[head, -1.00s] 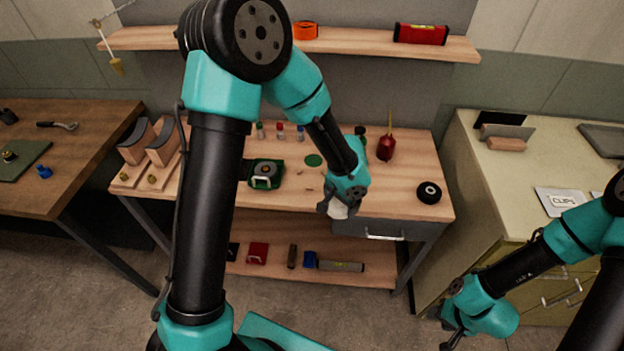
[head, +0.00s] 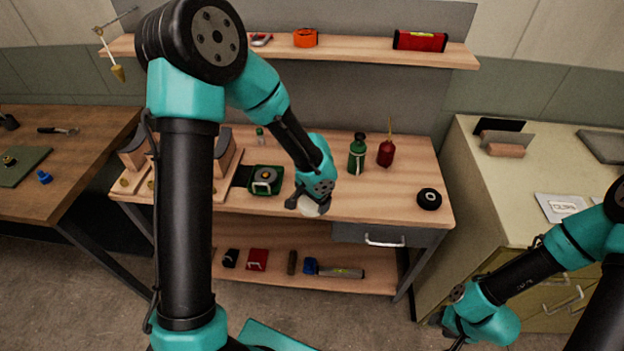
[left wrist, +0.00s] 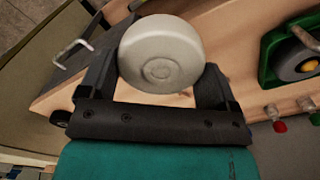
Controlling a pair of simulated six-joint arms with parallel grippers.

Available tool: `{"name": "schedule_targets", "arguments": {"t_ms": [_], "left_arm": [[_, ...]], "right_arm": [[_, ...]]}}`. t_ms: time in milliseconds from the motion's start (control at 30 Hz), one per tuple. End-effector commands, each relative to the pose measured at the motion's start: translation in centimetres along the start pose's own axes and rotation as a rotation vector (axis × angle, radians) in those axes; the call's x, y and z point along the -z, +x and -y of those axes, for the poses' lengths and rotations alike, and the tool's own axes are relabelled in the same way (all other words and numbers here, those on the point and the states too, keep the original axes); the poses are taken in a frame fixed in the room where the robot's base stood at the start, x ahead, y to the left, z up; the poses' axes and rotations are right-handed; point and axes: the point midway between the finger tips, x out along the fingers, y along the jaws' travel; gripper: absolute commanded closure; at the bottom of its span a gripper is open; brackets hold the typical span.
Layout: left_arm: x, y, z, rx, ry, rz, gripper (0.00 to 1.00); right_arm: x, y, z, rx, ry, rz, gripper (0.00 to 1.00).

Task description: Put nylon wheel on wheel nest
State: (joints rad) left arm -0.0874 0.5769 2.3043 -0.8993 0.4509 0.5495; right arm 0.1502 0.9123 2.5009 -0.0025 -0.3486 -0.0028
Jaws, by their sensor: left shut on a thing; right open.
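The white nylon wheel (head: 310,208) is held by my left gripper (head: 303,202) above the front of the middle bench. In the left wrist view the wheel (left wrist: 160,52) is a pale round disc with a central hub, gripped between the two dark fingers (left wrist: 158,85). I cannot make out the wheel nest for certain; a flat green disc seen on the bench earlier is hidden behind my left arm now. My right gripper (head: 455,326) is open and empty, low at the lower right, away from the bench.
On the bench (head: 385,205) stand a green tool with a round grey wheel (head: 266,180), a green bottle (head: 357,153), a red oil can (head: 386,152) and a black roll (head: 429,199). Wooden cradles (head: 225,160) stand at the left. Bench space between can and roll is clear.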

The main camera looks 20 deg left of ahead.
Motion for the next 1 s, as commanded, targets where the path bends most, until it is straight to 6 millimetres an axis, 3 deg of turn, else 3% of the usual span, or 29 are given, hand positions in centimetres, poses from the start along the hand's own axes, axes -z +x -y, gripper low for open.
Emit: {"name": "schedule_targets", "arguments": {"t_ms": [600,1000], "left_arm": [[8.4,1.1,8.8,0.001,-0.003,-0.002,0.44],[9.0,1.2,9.5,0.000,0.000,-0.001,0.44]], "right_arm": [[0.0,0.0,0.0,0.000,0.000,0.000,0.57],[0.0,0.0,0.0,0.000,0.000,0.000,0.57]]}}
